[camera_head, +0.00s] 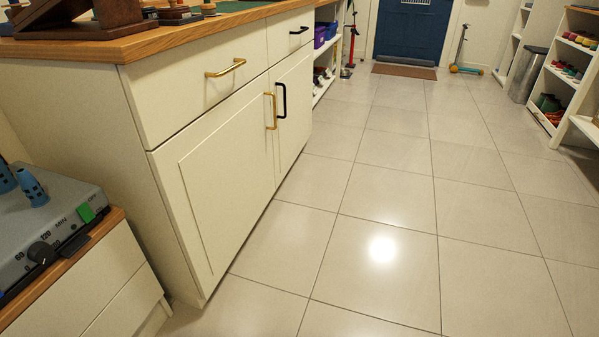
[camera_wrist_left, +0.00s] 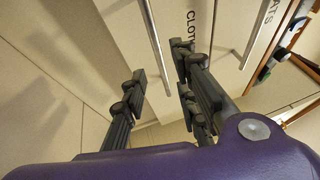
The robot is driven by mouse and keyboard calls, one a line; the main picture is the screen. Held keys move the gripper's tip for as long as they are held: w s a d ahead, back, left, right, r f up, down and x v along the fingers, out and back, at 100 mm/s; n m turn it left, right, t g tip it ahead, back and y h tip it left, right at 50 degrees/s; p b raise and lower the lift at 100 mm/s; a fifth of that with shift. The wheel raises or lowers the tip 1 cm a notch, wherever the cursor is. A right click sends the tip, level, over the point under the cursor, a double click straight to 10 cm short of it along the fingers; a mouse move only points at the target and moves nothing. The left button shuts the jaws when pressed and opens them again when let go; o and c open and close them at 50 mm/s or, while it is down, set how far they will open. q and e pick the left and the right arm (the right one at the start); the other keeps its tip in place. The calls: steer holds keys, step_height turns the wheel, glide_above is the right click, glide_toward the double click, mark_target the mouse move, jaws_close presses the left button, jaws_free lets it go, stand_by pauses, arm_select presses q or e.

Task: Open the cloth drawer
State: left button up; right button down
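The cloth drawer (camera_wrist_left: 207,55) shows in the left wrist view as a pale front with dark letters reading "CLOTH", partly hidden by a finger. A grey bar handle (camera_wrist_left: 155,45) runs beside the letters. My left gripper (camera_wrist_left: 158,65) is open, with dark fingers on both sides of the handle's lower part in the picture. I see no contact, and cannot tell whether the handle lies fully between the fingertips in depth. The cloth drawer cannot be made out in the head view. My right gripper is in neither view.
In the wrist view, a neighbouring front with a label ending in "ATS" (camera_wrist_left: 267,15) has its own bar handle (camera_wrist_left: 255,40). In the head view, a cream cabinet (camera_head: 215,155) with a wooden top stands left. A grey device (camera_head: 45,225) sits nearer. The tiled floor (camera_head: 390,190) is clear.

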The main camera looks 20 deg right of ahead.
arm_select(q)
steer(key=b+x, duration=0.1)
steer(key=x, duration=0.4)
steer(key=shift+w+a+b, duration=0.1)
steer(key=shift+w+b, duration=0.2)
steer(key=shift+b, duration=0.05)
jaws_close()
